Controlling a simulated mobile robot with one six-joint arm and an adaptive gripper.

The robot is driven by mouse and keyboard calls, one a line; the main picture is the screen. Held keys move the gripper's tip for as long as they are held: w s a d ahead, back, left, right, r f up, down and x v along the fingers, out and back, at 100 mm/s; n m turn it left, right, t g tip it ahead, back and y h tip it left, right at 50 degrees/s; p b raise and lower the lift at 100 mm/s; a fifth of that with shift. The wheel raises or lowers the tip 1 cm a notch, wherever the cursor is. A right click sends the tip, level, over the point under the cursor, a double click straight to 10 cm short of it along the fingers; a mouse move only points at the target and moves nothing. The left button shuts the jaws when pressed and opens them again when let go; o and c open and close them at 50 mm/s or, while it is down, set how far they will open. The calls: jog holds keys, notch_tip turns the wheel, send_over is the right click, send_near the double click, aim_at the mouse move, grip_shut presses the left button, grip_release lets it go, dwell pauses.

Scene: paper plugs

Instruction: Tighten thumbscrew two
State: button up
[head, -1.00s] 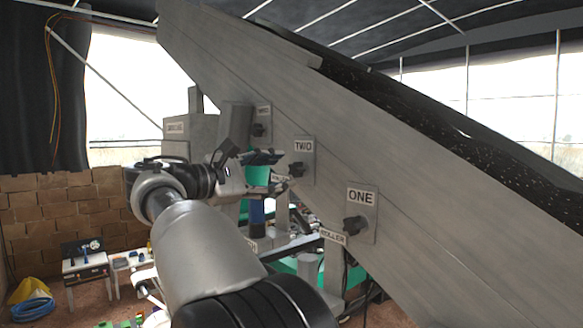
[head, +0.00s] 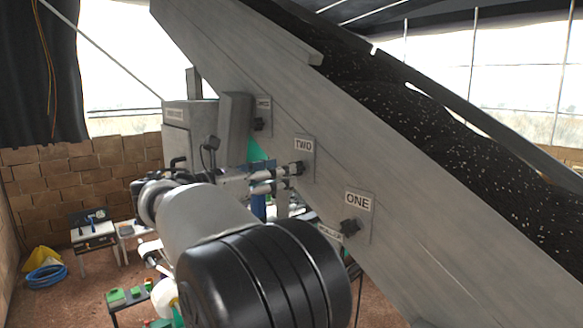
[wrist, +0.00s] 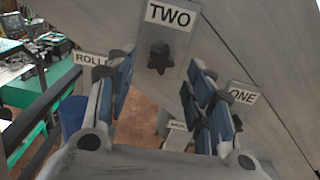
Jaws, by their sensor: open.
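Thumbscrew two (wrist: 158,60) is a dark star-shaped knob on a grey plate labelled TWO. It sits on the side of the sloping grey conveyor frame (head: 420,205). In the head view thumbscrew two (head: 297,169) is at the tips of my gripper (head: 275,180). In the wrist view my gripper (wrist: 158,95) is open, with blue-padded fingers spread to the left and right. The knob shows beyond and between the fingers, near the top. I see no contact with it in the wrist view.
Another knob (head: 259,124) is up and left of TWO. A grey cabinet (head: 190,130) stands behind my arm. Small tables (head: 93,236) stand on the floor at left.

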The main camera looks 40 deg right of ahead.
jog(key=shift+d, duration=0.1)
jog(key=shift+w+d, duration=0.1)
jog(key=shift+d, duration=1.85)
jog(key=shift+c, duration=0.4)
jog(key=c, duration=1)
jog(key=shift+o, duration=0.2)
grip_shut()
jog(key=shift+r+m+b, duration=0.1)
jog(key=shift+m+b, duration=1.15)
jog(key=shift+m, duration=0.55)
